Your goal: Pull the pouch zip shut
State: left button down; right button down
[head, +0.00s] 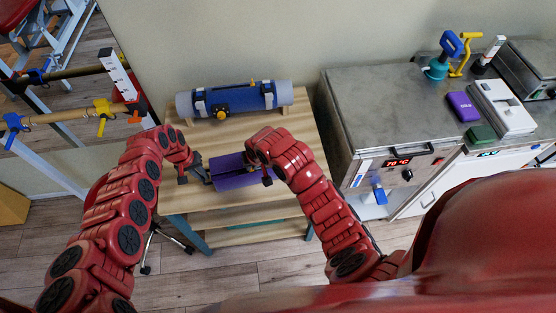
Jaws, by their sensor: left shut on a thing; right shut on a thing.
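A purple pouch (236,180) lies on the light wooden table, between my two grippers. A dark strip runs along its top; the zip and its pull are too small to make out. My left gripper (205,176) is at the pouch's left end and shut, apparently on that end. My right gripper (265,174) is over the pouch's right part and shut, apparently on the zip pull, though my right arm hides the exact contact.
A blue roll (240,92) with straps lies at the back of the wooden table (240,220). A steel-topped unit (375,100) with a temperature display stands to the right. A frame with clamped bars (60,120) stands to the left. The table's front strip is clear.

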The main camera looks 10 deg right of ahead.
aim_at(240, 171)
pick_arm(q)
jog(key=shift+d, duration=0.1)
pick_arm(e)
jog(key=shift+a, duration=1.85)
jog(key=c, duration=0.8)
grip_release()
jog(key=shift+o, duration=0.2)
pick_arm(q)
jog(key=c, duration=0.9)
grip_release()
pick_arm(e)
notch_tip(240, 171, up, 8)
